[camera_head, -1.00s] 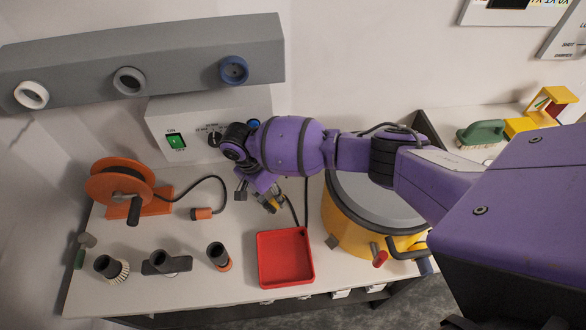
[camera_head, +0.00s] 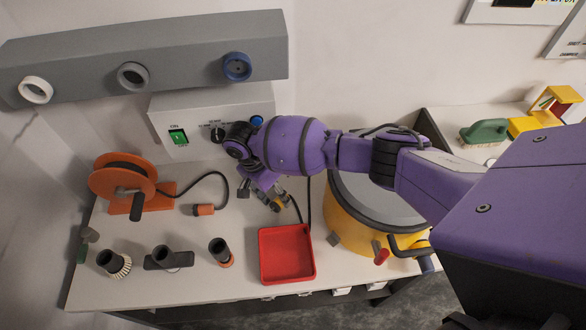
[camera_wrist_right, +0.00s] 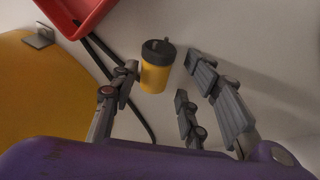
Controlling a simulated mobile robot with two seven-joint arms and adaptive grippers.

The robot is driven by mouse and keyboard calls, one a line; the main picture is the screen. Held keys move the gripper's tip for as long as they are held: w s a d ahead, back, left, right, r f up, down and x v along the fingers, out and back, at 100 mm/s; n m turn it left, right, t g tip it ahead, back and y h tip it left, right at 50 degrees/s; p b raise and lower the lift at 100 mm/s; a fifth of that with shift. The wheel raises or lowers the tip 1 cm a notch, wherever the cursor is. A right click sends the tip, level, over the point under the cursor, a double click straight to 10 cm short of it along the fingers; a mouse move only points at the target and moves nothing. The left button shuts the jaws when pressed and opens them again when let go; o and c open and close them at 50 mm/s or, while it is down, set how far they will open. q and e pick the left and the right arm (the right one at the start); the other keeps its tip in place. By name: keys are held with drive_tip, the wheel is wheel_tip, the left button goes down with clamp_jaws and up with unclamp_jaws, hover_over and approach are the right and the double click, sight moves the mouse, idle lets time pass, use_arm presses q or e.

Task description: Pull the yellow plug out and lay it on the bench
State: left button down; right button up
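The yellow plug (camera_wrist_right: 156,72), with a dark end, shows in the right wrist view between the spread fingers of my right gripper (camera_wrist_right: 160,75). Small gaps show beside the plug, so the fingers do not look closed on it. In the head view the plug (camera_head: 277,205) is partly hidden by the fingers of my right gripper (camera_head: 264,198), low over the bench (camera_head: 175,285) behind the red tray. No socket is seen around the plug. I cannot tell whether it rests fully on the bench. My left gripper is not in view.
The red tray (camera_head: 287,253) is just in front of the gripper. A yellow drum (camera_head: 345,220) with a grey lid stands to the right. A white control box (camera_head: 180,115) is behind. An orange reel (camera_head: 122,180) and orange plug (camera_head: 204,210) are left. Dark cables run beside the plug.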

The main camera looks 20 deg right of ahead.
drive_tip(key=v, duration=1.2)
idle(0.6)
